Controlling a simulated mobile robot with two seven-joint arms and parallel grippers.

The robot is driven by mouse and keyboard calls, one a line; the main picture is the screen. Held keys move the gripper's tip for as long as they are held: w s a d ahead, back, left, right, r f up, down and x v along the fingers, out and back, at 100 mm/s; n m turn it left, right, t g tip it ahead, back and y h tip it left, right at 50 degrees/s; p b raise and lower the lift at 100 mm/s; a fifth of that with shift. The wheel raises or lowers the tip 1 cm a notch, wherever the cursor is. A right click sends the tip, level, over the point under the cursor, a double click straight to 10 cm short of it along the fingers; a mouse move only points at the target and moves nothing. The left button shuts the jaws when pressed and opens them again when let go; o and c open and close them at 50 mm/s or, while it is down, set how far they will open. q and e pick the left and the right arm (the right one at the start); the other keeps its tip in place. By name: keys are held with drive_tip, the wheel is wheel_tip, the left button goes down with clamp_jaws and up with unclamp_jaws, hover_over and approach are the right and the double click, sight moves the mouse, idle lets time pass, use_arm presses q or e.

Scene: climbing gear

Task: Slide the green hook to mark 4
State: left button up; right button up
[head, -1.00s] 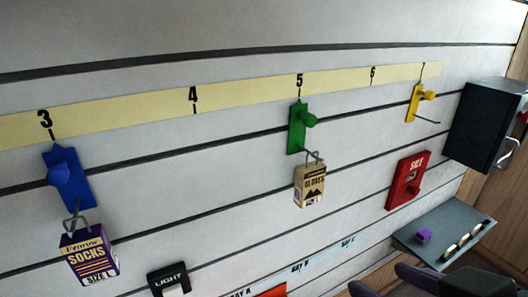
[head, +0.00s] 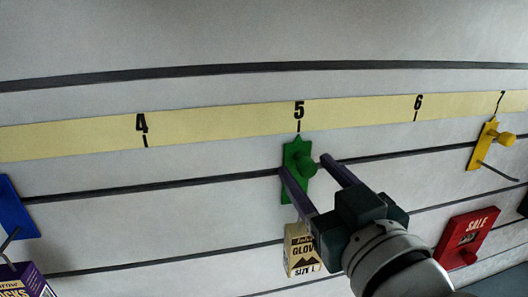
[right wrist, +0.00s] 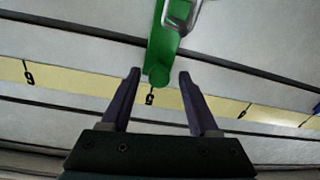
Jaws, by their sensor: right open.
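The green hook (head: 291,187) sits on a wall rail just below mark 5 (head: 299,111) of the yellow scale strip. A boxed glove pack (head: 299,252) hangs below it, partly covered by my right gripper. Mark 4 (head: 142,124) lies to the left along the strip. My right gripper (head: 305,164) is open, with one purple finger on each side of the hook's round green knob. In the right wrist view, upside down, the green hook (right wrist: 163,38) with its knob end lies between the fingertips (right wrist: 159,73); contact cannot be told. My left gripper is out of view.
The blue hook (head: 14,210) and its purple socks box (head: 24,282) are at the far left. The yellow hook (head: 481,147) and red SALE sign (head: 468,236) are to the right. The rail between the blue and green hooks is clear.

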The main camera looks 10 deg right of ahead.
drive_tip(key=shift+w, duration=0.85)
drive_tip(key=shift+c, duration=0.3)
clamp_jaws()
idle(0.5)
